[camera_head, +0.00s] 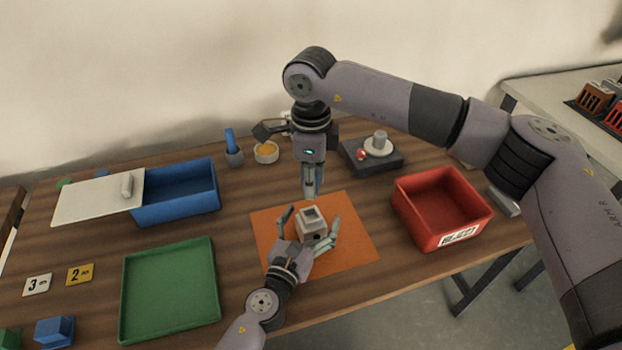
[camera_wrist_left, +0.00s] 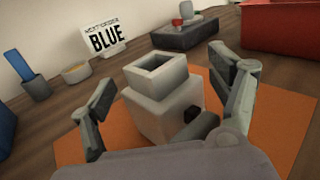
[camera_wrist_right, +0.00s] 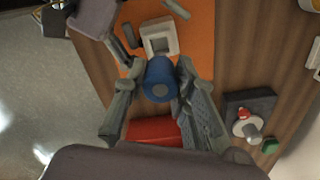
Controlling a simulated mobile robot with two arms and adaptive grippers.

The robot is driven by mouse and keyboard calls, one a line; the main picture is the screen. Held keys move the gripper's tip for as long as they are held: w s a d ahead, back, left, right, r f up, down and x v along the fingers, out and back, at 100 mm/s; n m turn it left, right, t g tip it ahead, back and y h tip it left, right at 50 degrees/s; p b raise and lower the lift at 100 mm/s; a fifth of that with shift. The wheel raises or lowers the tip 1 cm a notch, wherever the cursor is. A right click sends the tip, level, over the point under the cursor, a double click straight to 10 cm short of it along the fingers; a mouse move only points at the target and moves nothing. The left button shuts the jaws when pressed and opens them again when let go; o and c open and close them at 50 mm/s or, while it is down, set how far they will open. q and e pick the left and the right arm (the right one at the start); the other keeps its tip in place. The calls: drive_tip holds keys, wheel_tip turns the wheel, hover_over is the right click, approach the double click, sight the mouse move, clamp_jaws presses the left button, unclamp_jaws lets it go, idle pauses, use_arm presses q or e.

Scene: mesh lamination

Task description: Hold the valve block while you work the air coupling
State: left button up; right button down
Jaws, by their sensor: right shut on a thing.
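The valve block (camera_head: 312,224) is a pale block with a square opening on top, standing upright on an orange mat (camera_head: 352,240). It also shows in the left wrist view (camera_wrist_left: 165,108), with a dark hole in its side. My left gripper (camera_head: 308,228) is open, one finger on each side of the block; a gap shows at the left finger. My right gripper (camera_head: 310,192) is above the block, pointing down. In the right wrist view it is shut on a blue cylinder, the air coupling (camera_wrist_right: 158,80), apart from the block. The head view hides the coupling.
A red bin (camera_head: 442,235) stands right of the mat. A green tray (camera_head: 170,290) and a blue bin (camera_head: 178,205), partly under a pale lid (camera_head: 95,200), are at left. Behind are a small orange-filled bowl (camera_head: 266,152) and a dark plinth (camera_head: 385,160).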

use_arm(q)
drive_tip(key=shift+o, duration=0.7)
